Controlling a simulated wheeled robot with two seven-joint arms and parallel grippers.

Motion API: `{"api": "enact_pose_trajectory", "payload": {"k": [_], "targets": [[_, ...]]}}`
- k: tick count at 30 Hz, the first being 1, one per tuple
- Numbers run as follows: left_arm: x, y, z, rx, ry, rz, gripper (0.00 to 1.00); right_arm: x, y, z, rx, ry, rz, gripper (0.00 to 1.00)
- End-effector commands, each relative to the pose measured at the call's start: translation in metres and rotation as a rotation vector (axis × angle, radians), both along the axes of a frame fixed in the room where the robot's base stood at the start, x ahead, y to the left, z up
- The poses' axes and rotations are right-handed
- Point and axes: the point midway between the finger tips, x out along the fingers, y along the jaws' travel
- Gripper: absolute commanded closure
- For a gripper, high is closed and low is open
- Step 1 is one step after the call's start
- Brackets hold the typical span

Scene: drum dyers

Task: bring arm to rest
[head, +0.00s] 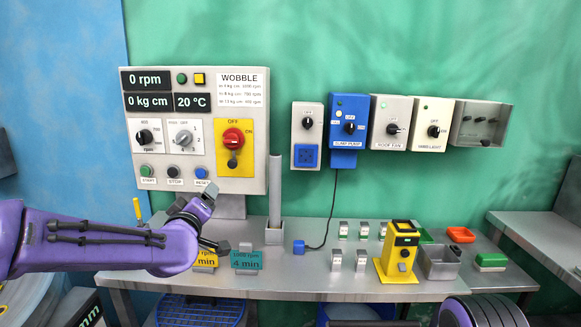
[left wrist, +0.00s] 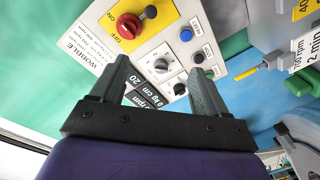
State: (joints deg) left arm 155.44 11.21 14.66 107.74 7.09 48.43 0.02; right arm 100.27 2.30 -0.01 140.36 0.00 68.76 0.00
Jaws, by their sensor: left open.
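My left arm, purple, reaches in from the left in the head view. Its gripper (head: 213,218) is in front of the lower edge of the control panel (head: 255,180) and over the bench's left part. In the left wrist view the two grey fingers of the left gripper (left wrist: 160,68) are spread apart with nothing between them. Behind them are the panel's dials, its red knob (left wrist: 127,26) on a yellow plate, and its blue button (left wrist: 186,35). My right gripper is not in view.
The steel bench (head: 340,262) runs under the arm. Timer cards, one green-blue (head: 246,260), stand close to the gripper. A grey post (head: 275,195) rises just right of it. A yellow device (head: 399,252) and small trays sit farther right. Switch boxes hang on the green wall.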

Motion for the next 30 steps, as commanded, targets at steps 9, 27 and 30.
{"api": "enact_pose_trajectory", "payload": {"k": [9, 27, 30], "targets": [[-0.04, 0.006, -0.133, 0.055, 0.208, 0.054, 0.25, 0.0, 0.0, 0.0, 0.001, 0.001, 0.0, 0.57], [-0.393, 0.045, -0.457, 0.349, 1.124, 0.025, 0.25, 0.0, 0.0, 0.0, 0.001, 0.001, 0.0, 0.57], [-0.431, 0.048, -0.474, 0.367, 1.217, 0.007, 0.25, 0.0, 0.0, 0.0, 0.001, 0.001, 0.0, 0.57]]}}
